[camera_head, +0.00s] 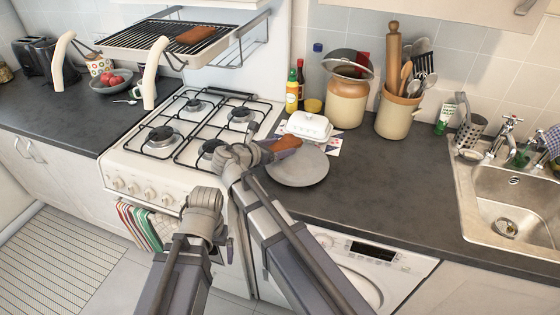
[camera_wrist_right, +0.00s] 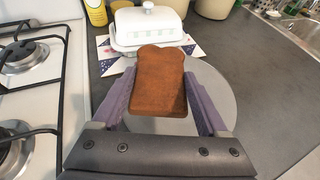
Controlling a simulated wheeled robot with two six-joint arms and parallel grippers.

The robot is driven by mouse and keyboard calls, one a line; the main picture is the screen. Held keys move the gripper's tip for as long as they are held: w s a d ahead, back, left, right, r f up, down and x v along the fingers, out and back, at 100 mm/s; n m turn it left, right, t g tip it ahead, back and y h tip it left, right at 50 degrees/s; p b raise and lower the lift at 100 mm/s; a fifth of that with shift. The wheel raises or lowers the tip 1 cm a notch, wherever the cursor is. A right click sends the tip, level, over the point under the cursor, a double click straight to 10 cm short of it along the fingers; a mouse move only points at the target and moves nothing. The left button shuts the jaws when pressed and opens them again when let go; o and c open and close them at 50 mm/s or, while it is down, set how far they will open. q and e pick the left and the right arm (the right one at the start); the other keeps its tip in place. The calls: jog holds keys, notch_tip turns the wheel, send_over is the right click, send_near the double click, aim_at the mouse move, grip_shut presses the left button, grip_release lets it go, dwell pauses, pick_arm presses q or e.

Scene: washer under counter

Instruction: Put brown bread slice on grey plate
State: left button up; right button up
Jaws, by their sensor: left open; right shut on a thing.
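A brown bread slice (camera_head: 287,143) is held between the fingers of my right gripper (camera_head: 272,148), which is shut on it. In the right wrist view the slice (camera_wrist_right: 160,80) sits between both purple fingers, over the grey plate (camera_wrist_right: 222,95). The grey plate (camera_head: 300,172) lies on the dark counter right of the stove; the slice appears over its far-left part, and the gap below it is hard to judge. My left gripper (camera_head: 205,205) is low in front of the stove, away from the plate, open; its fingers are mostly hidden.
A white butter dish (camera_head: 309,127) stands just behind the plate. Jars and a utensil crock (camera_head: 396,113) are farther back. Another brown slice (camera_head: 196,34) lies on the grill rack above the stove (camera_head: 180,140). The counter right of the plate is clear up to the sink (camera_head: 510,190).

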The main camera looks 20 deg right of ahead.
aim_at(280, 166)
jog(key=shift+f+b, duration=1.8)
jog(key=shift+f+b, duration=0.5)
jog(key=o, duration=1.2)
jog(key=shift+r, duration=0.1)
jog(key=shift+r, duration=0.15)
